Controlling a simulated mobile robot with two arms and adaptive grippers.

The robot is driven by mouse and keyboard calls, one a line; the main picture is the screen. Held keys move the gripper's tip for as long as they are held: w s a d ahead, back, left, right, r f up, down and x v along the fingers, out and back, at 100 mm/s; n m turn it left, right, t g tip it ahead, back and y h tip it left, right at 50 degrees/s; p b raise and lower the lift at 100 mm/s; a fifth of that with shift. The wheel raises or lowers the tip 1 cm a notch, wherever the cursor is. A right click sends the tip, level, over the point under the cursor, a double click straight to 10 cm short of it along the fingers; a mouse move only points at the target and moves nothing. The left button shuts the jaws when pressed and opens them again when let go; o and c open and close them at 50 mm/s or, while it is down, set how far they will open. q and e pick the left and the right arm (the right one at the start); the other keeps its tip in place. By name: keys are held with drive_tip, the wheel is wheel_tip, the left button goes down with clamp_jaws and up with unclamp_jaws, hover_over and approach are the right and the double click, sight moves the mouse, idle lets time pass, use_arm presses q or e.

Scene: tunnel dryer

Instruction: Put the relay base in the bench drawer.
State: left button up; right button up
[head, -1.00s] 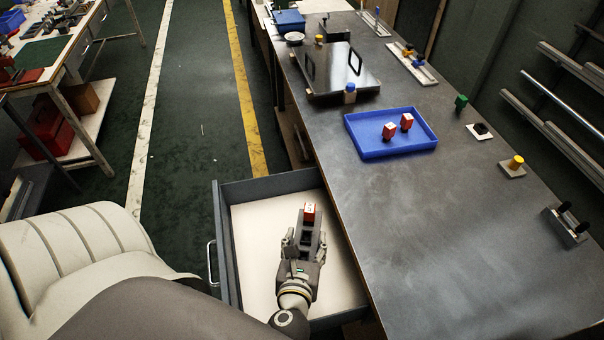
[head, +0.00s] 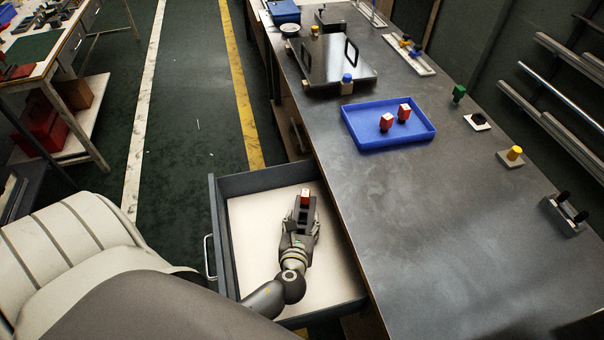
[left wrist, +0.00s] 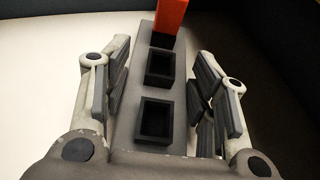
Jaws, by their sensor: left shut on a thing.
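The relay base (head: 304,212) is a long dark grey block with square sockets. A red relay (head: 305,196) stands in its far end; in the left wrist view two nearer sockets are empty. My left gripper (head: 299,226) is shut on the base, its fingers along both long sides, as the left wrist view (left wrist: 163,95) also shows. The bench drawer (head: 252,232) is pulled open, with a pale bare floor. Gripper and base are over the drawer floor, inside its walls; whether the base touches the floor I cannot tell. My right gripper is not in view.
The grey bench top (head: 430,225) is right of the drawer. On it are a blue tray (head: 389,140) with two red relays, a dark panel with handles (head: 325,60), a blue-capped bottle (head: 347,85) and several small parts along the right edge. The drawer floor around the base is clear.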

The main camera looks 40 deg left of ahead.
use_arm(q)
drive_tip(key=shift+f, duration=0.15)
drive_tip(key=o, duration=1.2)
drive_tip(key=shift+c, duration=0.2)
drive_tip(key=shift+r, duration=0.2)
drive_tip(key=shift+s+d, duration=0.25)
drive_tip(key=shift+s, duration=0.1)
drive_tip(key=v, duration=1.1)
drive_tip(key=shift+s+r, duration=0.1)
